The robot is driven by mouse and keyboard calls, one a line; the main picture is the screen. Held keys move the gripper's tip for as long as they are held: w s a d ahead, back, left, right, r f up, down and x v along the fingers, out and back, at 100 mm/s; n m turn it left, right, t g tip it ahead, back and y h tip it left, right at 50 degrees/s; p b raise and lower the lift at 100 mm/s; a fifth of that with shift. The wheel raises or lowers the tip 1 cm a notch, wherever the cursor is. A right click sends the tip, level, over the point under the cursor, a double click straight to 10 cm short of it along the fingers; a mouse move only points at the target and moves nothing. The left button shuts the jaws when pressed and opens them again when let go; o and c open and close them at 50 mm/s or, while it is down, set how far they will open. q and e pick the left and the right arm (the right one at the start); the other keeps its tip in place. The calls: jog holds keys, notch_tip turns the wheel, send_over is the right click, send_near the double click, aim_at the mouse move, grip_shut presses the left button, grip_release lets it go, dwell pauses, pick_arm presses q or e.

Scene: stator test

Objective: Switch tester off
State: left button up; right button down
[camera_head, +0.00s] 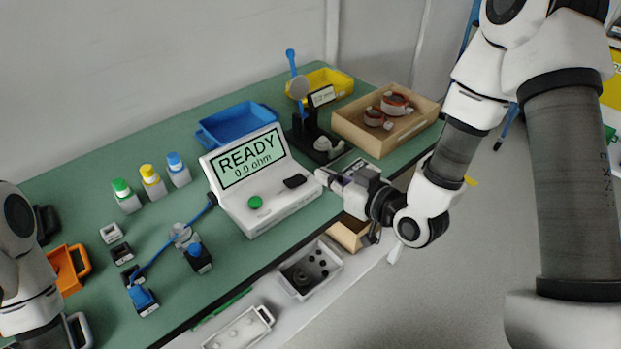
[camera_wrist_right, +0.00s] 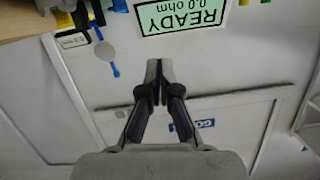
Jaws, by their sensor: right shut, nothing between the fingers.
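The tester (camera_head: 262,203) is a white box with a sloped screen on the green table. Its screen (camera_head: 249,159) is lit green and reads READY, 0.0 ohm; it also shows upside down in the right wrist view (camera_wrist_right: 181,14). A round green button (camera_head: 255,202) and a black switch (camera_head: 295,181) are on its front panel. My right gripper (camera_head: 322,176) is at the tester's right side, close to the black switch. Its fingers are shut and empty in the right wrist view (camera_wrist_right: 152,75). I cannot tell whether it touches the tester. My left gripper is out of view.
A blue tray (camera_head: 237,121) and a wooden box (camera_head: 385,143) with copper-coloured rings stand behind. Bottles with green, yellow and blue caps, such as the blue-capped one (camera_head: 179,172), stand left. Grey bins stand below the front edge.

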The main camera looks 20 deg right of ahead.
jog(key=p, duration=0.1)
send_over(297, 189)
notch_tip(297, 189, down, 2)
jog(key=shift+s+d, duration=0.1)
jog(key=shift+d, duration=0.05)
jog(key=f, duration=0.3)
jog(key=shift+a+f, duration=0.2)
jog(key=shift+f, duration=0.5)
